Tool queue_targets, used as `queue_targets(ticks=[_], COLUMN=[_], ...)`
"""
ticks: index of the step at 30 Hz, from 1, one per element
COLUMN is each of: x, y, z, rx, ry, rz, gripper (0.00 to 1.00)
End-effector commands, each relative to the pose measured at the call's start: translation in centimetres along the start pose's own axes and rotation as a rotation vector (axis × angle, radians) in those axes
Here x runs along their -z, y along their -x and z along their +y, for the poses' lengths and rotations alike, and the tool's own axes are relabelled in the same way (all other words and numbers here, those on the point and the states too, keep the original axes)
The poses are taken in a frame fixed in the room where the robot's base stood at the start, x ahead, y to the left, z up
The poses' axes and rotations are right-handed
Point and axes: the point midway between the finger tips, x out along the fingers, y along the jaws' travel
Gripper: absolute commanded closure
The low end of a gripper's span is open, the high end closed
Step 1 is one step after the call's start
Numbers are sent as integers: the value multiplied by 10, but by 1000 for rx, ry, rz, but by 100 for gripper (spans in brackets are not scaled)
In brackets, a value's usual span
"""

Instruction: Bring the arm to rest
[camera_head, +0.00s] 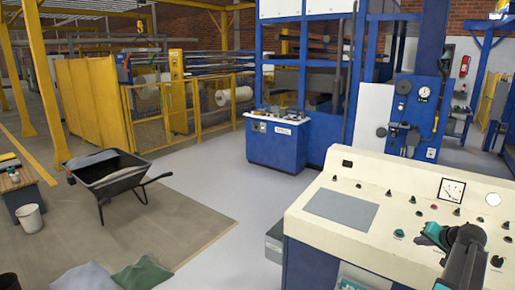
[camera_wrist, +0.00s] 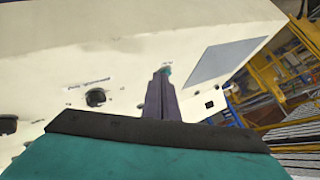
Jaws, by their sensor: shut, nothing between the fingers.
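My gripper (camera_head: 426,238) is low over the right part of the cream control panel (camera_head: 300,207), at the lower right of the head view. In the wrist view my gripper (camera_wrist: 162,76) shows as two dark fingers pressed together, with nothing between them. A small teal button (camera_head: 398,233) lies just left of the fingertips in the head view. In the wrist view a teal button (camera_wrist: 167,70) shows right at the fingertips, partly hidden by them. I cannot tell whether the fingers touch it.
The panel carries several black knobs, a dial gauge (camera_head: 452,190) and a flat grey plate (camera_head: 341,208). A wheelbarrow (camera_head: 112,180), a white bucket (camera_head: 31,217) and sacks (camera_head: 143,274) stand at left. A blue console (camera_head: 277,143) stands behind. Grey floor between is clear.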

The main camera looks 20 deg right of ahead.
Motion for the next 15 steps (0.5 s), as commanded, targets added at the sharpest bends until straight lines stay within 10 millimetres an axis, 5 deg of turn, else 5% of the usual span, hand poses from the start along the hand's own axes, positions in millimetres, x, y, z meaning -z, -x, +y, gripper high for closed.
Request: queue_targets(ticks=[8, 15], x=[-49, -124], y=[-36, -76], z=[-44, -99], rx=[6, 6], ry=[52, 134], rz=[-90, -214], gripper=[100, 100])
